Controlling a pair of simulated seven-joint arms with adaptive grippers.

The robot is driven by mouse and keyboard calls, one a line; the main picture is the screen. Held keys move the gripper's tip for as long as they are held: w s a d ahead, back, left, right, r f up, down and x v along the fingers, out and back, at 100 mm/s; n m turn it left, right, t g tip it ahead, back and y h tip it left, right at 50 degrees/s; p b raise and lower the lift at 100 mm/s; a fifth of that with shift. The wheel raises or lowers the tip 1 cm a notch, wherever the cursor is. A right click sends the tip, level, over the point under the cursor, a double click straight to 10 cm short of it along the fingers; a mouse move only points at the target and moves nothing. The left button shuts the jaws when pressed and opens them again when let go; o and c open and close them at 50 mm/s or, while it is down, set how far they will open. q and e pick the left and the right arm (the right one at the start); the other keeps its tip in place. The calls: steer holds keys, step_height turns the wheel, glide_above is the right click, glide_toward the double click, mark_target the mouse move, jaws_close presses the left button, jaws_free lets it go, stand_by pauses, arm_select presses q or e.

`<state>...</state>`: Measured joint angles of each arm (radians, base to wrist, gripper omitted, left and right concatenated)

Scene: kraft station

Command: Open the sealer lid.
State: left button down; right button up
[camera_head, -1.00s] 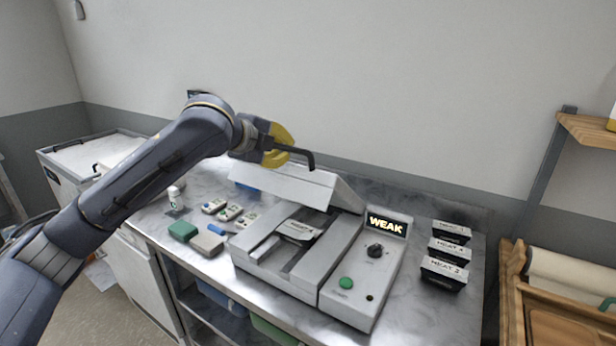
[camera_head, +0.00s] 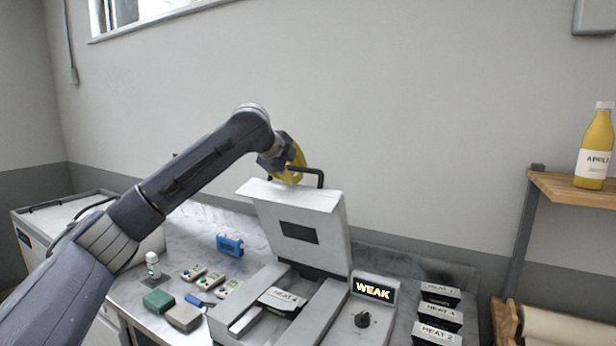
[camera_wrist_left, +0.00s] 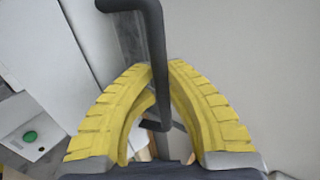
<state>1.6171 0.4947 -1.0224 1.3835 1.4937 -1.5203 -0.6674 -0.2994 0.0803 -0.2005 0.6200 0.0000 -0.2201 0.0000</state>
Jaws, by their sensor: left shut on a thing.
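The sealer (camera_head: 322,312) stands on the counter with its white lid (camera_head: 325,212) raised steeply, its underside with a dark rectangle facing me. A black bar handle (camera_head: 312,170) sticks up from the lid's top edge. My left gripper (camera_head: 296,172), with yellow fingers, is at the handle's left part. In the left wrist view the yellow fingers (camera_wrist_left: 166,105) are closed around the black handle (camera_wrist_left: 152,40). A pouch labelled HEAT (camera_head: 283,298) lies in the sealer's bed. The sealer's display (camera_head: 373,289) reads WEAK, above a black knob (camera_head: 362,319). My right gripper is not in view.
Black HEAT packs (camera_head: 438,312) stand right of the sealer. A green block (camera_head: 158,300), a grey-brown block (camera_head: 184,317), small cards, a white bottle (camera_head: 153,265) and a blue item (camera_head: 229,244) are at left. A wall shelf (camera_head: 575,188) holds a yellow bottle (camera_head: 594,148).

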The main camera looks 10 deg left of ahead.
arm_select(q)
steer(key=shift+w+r, duration=0.1)
steer(key=shift+r, duration=0.4)
steer(key=c, duration=1.5)
jaws_free()
steer(key=shift+o, duration=0.5)
steer(key=shift+f, duration=0.2)
steer(key=v, duration=1.2)
